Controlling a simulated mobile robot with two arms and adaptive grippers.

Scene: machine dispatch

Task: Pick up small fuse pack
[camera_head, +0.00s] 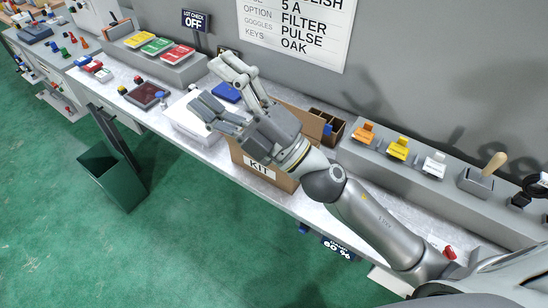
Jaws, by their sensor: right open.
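My right gripper (212,88) is open above the bench, with its arm coming in from the lower right. Its fingers point left over a white box (182,122) and a flat blue item (226,92). I see nothing held between the fingers. I cannot tell for certain which item is the small fuse pack. A small blue piece (327,130) shows by a brown divided holder (336,122) behind the kit box. My left gripper is not in view.
The cardboard KIT box (262,170) stands under my right gripper, partly hidden. A grey ledge with orange (364,134), yellow (398,148) and white (434,165) items runs to the right. A green bin (112,180) stands on the floor. Coloured cards lie on a raised block (176,68).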

